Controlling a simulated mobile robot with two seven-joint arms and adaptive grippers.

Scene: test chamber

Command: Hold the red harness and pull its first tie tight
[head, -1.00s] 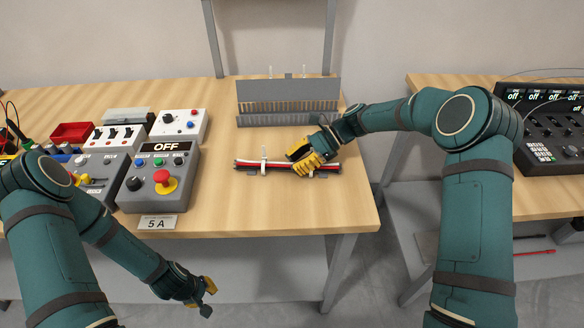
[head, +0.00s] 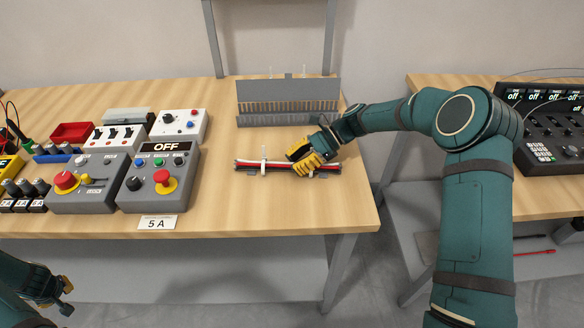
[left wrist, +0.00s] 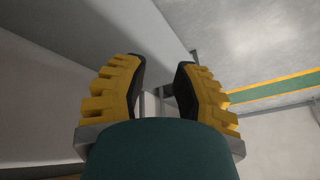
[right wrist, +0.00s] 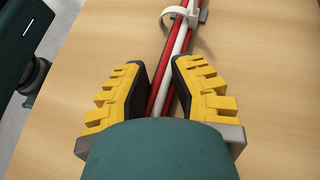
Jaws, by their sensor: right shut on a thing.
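The red harness (head: 248,164) is a bundle of red, white and dark wires lying left to right near the front of the wooden workbench. A white tie (head: 264,157) is looped around it, its tail standing up; its loop also shows in the right wrist view (right wrist: 178,14). My right gripper (head: 303,163) is shut on the harness, to the right of this tie. The right wrist view shows the harness (right wrist: 184,42) running between the yellow fingers. My left gripper (head: 66,297) is low in front of the bench, empty, its fingers apart in the left wrist view (left wrist: 160,80).
A grey comb-like rack (head: 288,103) stands behind the harness. Left of it are a control box (head: 158,180) reading OFF with a red button, a 5 A label (head: 157,223) and more switch boxes. Bare bench lies in front of the harness. Another bench (head: 482,205) with equipment is at right.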

